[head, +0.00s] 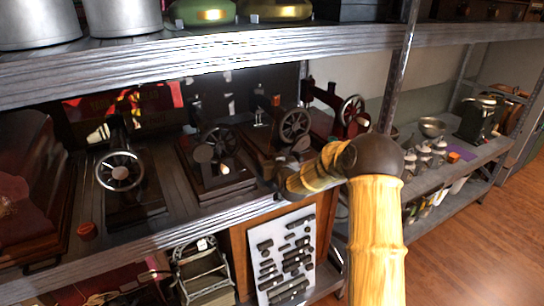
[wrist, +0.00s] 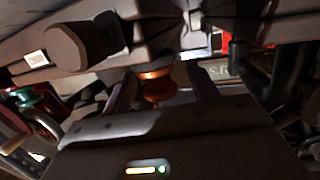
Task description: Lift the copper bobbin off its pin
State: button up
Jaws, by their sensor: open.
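The copper bobbin (wrist: 157,88) shows in the wrist view as a shiny orange-brown spool. It sits between the two spread fingers of my gripper (wrist: 162,92), with a visible gap on at least the right side. Its pin is hidden, and I cannot tell how deep the bobbin lies between the fingers. In the head view my arm reaches in to the shelf before the sewing machines, and its dark end hides the bobbin's surroundings. The gripper is open.
Old sewing machines stand along the shelf, including a black one (head: 120,170) and a red one (head: 340,108). A metal post (head: 397,75) and the upper shelf edge (head: 200,62) limit room. A tool board (head: 284,252) stands below.

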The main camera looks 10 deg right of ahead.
jog(key=shift+w, duration=0.55)
jog(key=shift+w+a+f, duration=0.2)
jog(key=shift+w, duration=0.05)
jog(key=shift+s, duration=0.1)
jog(key=shift+s+r, duration=0.1)
jog(key=shift+d, duration=0.15)
jog(key=c, duration=1)
jog(key=shift+c, duration=0.2)
